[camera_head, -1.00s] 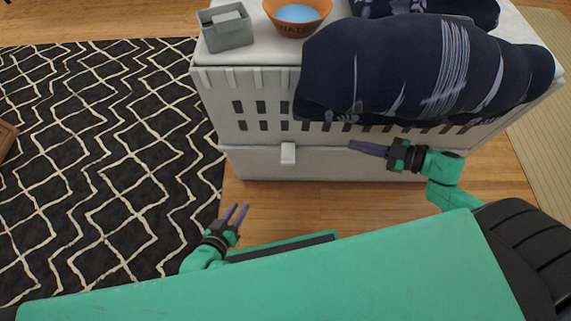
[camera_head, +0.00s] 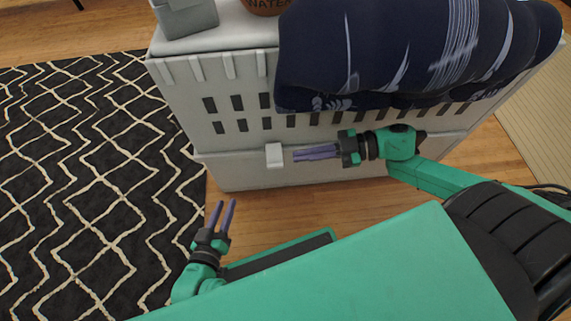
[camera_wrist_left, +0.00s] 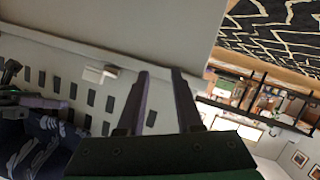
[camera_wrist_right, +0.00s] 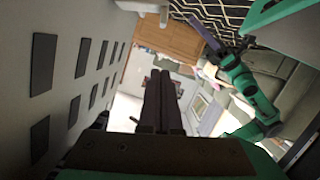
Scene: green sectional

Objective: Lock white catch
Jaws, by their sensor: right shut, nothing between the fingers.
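The white catch (camera_head: 274,155) is a small block on the front of the white slotted crate (camera_head: 300,174), at the seam above its lower band. It also shows in the left wrist view (camera_wrist_left: 98,74). My right gripper (camera_head: 297,153) is shut and empty, its fingers pointing left along the crate front. In the head view its tips are just right of the catch with a small gap; I cannot tell their depth from the crate face. My left gripper (camera_head: 224,206) is open and empty, low in front of the crate, left of the catch.
A dark blue patterned cushion (camera_head: 400,50) overhangs the crate's front top edge. A grey container (camera_head: 186,18) and an orange water bowl (camera_head: 264,6) stand on top. A black-and-white rug (camera_head: 80,180) lies left. Bare wood floor (camera_head: 280,210) shows before the crate.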

